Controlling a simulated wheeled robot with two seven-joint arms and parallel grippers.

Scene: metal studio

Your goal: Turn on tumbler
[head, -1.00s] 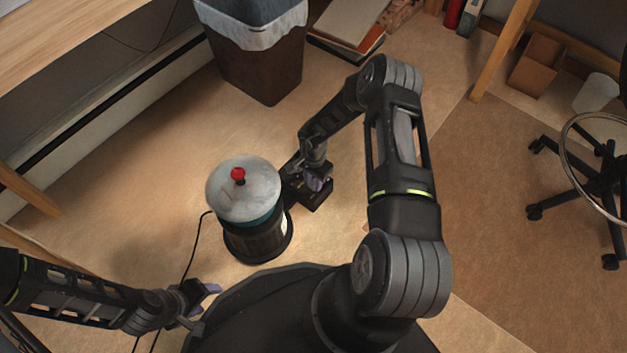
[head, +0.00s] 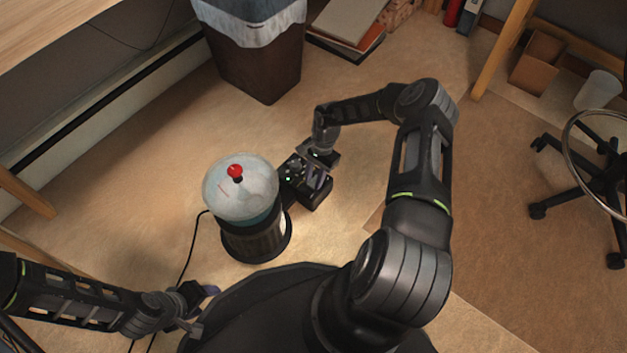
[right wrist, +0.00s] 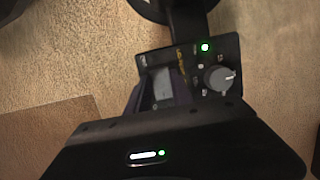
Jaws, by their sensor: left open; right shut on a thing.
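The tumbler (head: 241,190) stands upright on the floor, a dark ribbed base under a pale dome with a red knob (head: 235,170) on top. Its black control box (head: 308,196) adjoins it on the right. In the right wrist view, the panel has a grey dial (right wrist: 218,78), a lit green light (right wrist: 205,47) and a pale rectangular switch (right wrist: 162,84). My right gripper (head: 314,184) is over the box, its fingers on either side of the switch; it is shut on it, though the contact is partly hidden. My left gripper (head: 208,302) is open and empty, below left of the tumbler.
A brown bin (head: 260,58) with a pale liner stands behind the tumbler, and papers (head: 347,27) lie beside it. A black cord (head: 192,245) runs along the floor at left. A wheeled chair (head: 585,170) is at right. Floor right of the box is clear.

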